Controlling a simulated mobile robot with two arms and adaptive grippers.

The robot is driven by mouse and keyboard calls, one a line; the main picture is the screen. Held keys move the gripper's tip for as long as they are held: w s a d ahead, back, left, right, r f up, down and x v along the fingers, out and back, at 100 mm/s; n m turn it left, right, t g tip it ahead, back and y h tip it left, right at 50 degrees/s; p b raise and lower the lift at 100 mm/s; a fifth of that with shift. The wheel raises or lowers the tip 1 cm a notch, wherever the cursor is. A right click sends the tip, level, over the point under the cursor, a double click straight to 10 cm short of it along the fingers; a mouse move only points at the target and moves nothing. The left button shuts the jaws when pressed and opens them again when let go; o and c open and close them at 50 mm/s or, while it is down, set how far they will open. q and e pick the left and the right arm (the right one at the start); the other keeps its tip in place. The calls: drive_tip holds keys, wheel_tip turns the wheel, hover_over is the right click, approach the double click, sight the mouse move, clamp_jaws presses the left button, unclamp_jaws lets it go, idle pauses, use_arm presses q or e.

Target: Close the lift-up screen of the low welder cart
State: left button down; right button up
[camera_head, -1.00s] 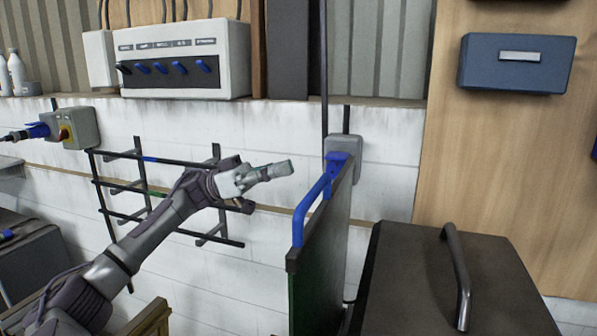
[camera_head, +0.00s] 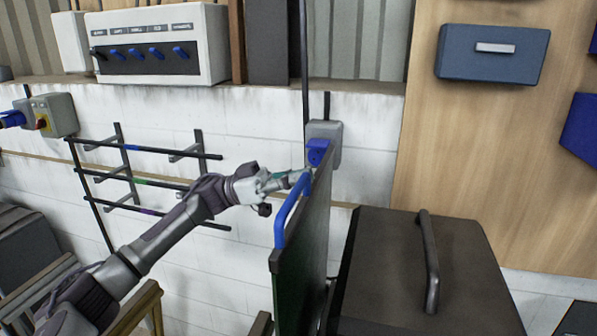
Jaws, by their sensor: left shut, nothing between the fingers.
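The lift-up screen (camera_head: 303,252) is a dark green panel. It stands raised and almost edge-on to me, just right of centre. A blue bar handle (camera_head: 283,222) runs along its left side. My left gripper (camera_head: 298,180) comes in from the left and is shut and empty. Its fingertips are at the upper end of the blue handle, by the panel's top edge; I cannot tell whether they touch it. The low body of the cart is not clearly visible below the screen. My right gripper is not in view.
A dark box with a bar handle (camera_head: 429,262) stands close to the right of the screen. A wall rack (camera_head: 130,172) is behind my left arm. A grey socket box with a blue plug (camera_head: 322,140) is on the wall behind the screen. A wooden frame (camera_head: 140,308) is at lower left.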

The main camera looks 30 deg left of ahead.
use_arm(q)
wheel_tip(320, 180, down, 41)
drive_tip(key=b, duration=2.5)
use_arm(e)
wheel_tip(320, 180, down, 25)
use_arm(q)
drive_tip(key=shift+s+f, duration=0.15)
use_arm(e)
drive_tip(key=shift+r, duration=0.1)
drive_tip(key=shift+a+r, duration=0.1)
use_arm(q)
wheel_tip(320, 180, up, 5)
drive_tip(key=p, duration=0.4)
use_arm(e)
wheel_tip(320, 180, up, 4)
use_arm(q)
drive_tip(key=b+v, duration=0.4)
drive_tip(key=v, duration=0.6)
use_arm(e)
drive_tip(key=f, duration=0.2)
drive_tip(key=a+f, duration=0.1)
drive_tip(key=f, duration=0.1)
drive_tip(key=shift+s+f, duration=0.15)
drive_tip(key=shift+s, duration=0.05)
